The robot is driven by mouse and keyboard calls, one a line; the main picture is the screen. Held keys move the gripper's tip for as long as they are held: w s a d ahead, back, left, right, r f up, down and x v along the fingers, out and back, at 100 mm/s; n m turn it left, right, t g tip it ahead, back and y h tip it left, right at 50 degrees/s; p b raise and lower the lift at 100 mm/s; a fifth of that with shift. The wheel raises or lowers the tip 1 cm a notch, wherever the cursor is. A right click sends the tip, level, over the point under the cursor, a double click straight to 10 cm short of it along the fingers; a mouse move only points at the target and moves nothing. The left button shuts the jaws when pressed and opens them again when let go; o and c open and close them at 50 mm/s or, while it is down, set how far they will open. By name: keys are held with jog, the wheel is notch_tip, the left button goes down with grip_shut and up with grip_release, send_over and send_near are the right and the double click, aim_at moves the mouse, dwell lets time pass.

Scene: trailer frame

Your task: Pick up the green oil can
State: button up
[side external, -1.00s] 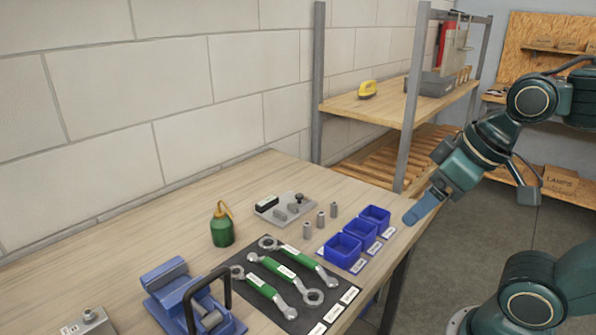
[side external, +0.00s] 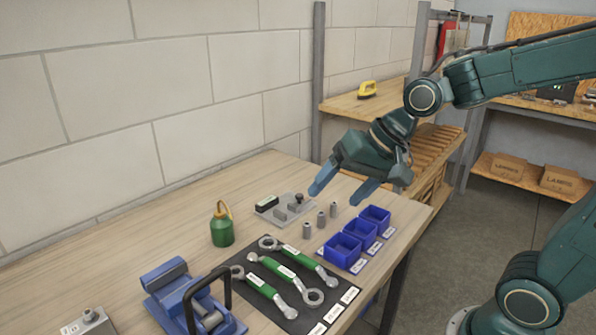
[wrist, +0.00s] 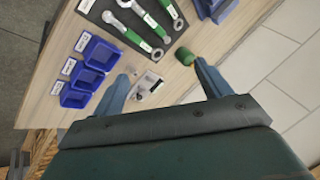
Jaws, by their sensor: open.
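The green oil can (side external: 222,230) stands upright on the wooden bench near the wall, with a yellowish spout on top. It also shows in the wrist view (wrist: 184,56), close to the tip of the right-hand finger and apart from it as far as I can tell. My gripper (side external: 338,196) is open and empty. In the side view it hangs above the bench's far end, to the right of the can. In the wrist view its two fingers (wrist: 160,85) are spread wide.
A grey fixture plate (side external: 268,212) and several small metal cylinders (side external: 321,221) stand between can and gripper. Blue bins (side external: 343,252), a dark mat (side external: 250,300) with green-handled wrenches and a blue vise (side external: 180,295) are nearby. The block wall (side external: 200,90) runs behind.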

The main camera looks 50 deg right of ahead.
jog(key=w+a+f+m+t+y, duration=0.1)
jog(key=w+f+m+y, duration=0.1)
jog(key=w+f+m, duration=0.3)
jog(key=w+a+f+m+y, duration=0.15)
jog(key=w+m, duration=0.25)
jog(key=w, duration=0.4)
jog(key=m+t+y, duration=0.3)
jog(key=m, duration=0.8)
send_near(216, 230)
jog(key=d, duration=0.1)
jog(key=s+d, duration=0.1)
jog(key=d, duration=0.1)
jog(key=shift+r+h, duration=0.15)
jog(key=shift+h, duration=0.1)
jog(key=shift+w+d+f+m, duration=0.35)
jog(key=shift+f+m, duration=0.2)
jog(key=shift+m, duration=0.25)
jog(key=shift+a, duration=0.1)
jog(key=shift+a, duration=0.1)
jog(key=shift+x, duration=4.25)
jog(key=shift+w+r, duration=0.1)
jog(key=shift+w, duration=0.05)
jog(key=shift+x, duration=2.55)
jog(key=shift+r, duration=0.1)
jog(key=shift+c, duration=0.5)
